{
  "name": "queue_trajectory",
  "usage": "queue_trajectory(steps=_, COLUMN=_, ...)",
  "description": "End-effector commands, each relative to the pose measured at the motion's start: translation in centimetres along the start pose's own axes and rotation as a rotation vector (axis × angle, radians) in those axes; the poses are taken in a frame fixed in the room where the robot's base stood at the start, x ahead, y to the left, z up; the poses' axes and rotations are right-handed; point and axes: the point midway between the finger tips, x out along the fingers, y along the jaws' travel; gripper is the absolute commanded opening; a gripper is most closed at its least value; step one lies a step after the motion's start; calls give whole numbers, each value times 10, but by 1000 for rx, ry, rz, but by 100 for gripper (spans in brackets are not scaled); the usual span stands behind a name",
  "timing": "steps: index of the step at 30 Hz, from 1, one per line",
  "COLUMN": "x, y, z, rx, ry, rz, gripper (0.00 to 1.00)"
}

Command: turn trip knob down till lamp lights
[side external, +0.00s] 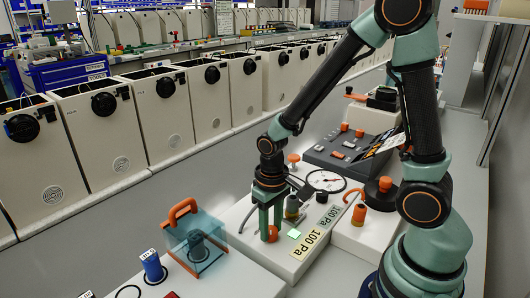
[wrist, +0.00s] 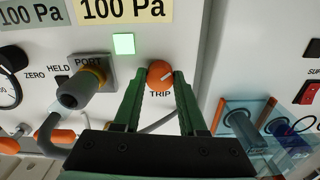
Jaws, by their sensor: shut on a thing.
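The orange trip knob (wrist: 160,76) sits on a white panel above the label TRIP in the wrist view, with a light pointer line across its face. My gripper (wrist: 160,86) is shut on the knob, one green finger on each side. In the side external view my gripper (side external: 270,238) reaches down to the panel, and an orange bit of the knob (side external: 272,234) shows between the fingers. The square lamp (wrist: 123,44) glows pale green in the wrist view, up and left of the knob. It also glows in the side external view (side external: 294,234).
Left of the knob in the wrist view is the port fitting (wrist: 80,87) with a grey hose. A clear blue cover (side external: 195,242) with an orange handle stands left of my gripper. A round gauge (side external: 326,181) and a grey box with orange knobs (side external: 350,150) lie behind.

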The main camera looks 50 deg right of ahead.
Motion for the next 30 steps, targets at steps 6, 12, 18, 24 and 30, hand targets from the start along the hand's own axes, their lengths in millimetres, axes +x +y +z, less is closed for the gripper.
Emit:
queue_trajectory(steps=6, x=-1, y=0, z=0, rx=-36, ry=0, rz=0, gripper=0)
queue_trajectory(steps=12, x=-1, y=0, z=0, rx=-35, ry=0, rz=0, gripper=60)
queue_trajectory(steps=18, x=0, y=0, z=0, rx=-35, ry=0, rz=0, gripper=71)
queue_trajectory(steps=24, x=-2, y=0, z=0, rx=-35, ry=1, rz=0, gripper=71)
queue_trajectory(steps=30, x=-22, y=0, z=-1, rx=-35, ry=6, rz=-1, gripper=71)
